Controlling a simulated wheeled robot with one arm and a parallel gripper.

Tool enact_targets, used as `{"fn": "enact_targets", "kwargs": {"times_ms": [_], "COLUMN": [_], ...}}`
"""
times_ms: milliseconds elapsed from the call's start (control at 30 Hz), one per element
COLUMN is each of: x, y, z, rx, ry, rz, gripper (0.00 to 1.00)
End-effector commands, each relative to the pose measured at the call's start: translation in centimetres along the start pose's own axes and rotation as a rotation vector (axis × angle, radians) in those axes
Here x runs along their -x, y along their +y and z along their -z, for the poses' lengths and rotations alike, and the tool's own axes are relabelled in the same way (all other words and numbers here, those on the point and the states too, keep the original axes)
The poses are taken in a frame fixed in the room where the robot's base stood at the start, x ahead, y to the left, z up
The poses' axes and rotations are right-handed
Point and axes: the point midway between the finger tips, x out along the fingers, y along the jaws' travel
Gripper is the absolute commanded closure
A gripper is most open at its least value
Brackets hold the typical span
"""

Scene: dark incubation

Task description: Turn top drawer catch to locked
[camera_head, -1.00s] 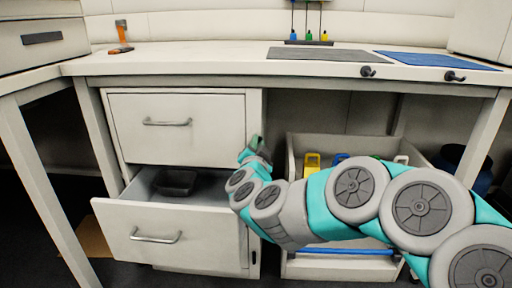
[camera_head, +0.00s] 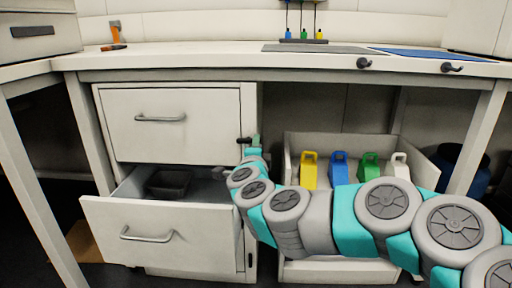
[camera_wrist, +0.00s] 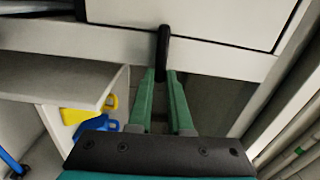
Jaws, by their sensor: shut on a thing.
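The top drawer (camera_head: 135,115) is shut and has a bar handle. Its black catch (camera_head: 243,140) sits at the right edge of the drawer front and looks roughly level in the head view. In the wrist view the catch (camera_wrist: 163,45) stands upright in the picture, its upper end by the drawer front's edge. My gripper (camera_head: 252,151) is at the catch. In the wrist view the green fingers of my gripper (camera_wrist: 161,78) are shut on the lower part of the catch, one on each side.
The bottom drawer (camera_head: 105,220) is pulled out, with a dark tray (camera_head: 169,183) inside. An open bin (camera_head: 295,160) with several coloured containers stands to the right, partly behind my arm. The worktop (camera_head: 200,56) is overhead.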

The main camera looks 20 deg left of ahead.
Motion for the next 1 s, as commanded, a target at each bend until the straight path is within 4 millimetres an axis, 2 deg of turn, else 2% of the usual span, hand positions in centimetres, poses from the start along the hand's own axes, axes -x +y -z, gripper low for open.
{"fn": "enact_targets", "kwargs": {"times_ms": [233,700,733,967,1000], "x": [-0.04,-0.05,-0.05,-0.03,-0.02], "y": [0.12,0.17,0.17,0.19,0.18], "z": [0.13,0.14,0.14,0.06,0.05], "rx": [-0.060,-0.070,-0.070,-0.069,-0.069], "ry": [0.003,0.004,0.004,0.002,0.002], "rz": [0.001,0.000,0.000,0.000,0.000], "gripper": [1.00,1.00,0.79,0.53,0.53]}}
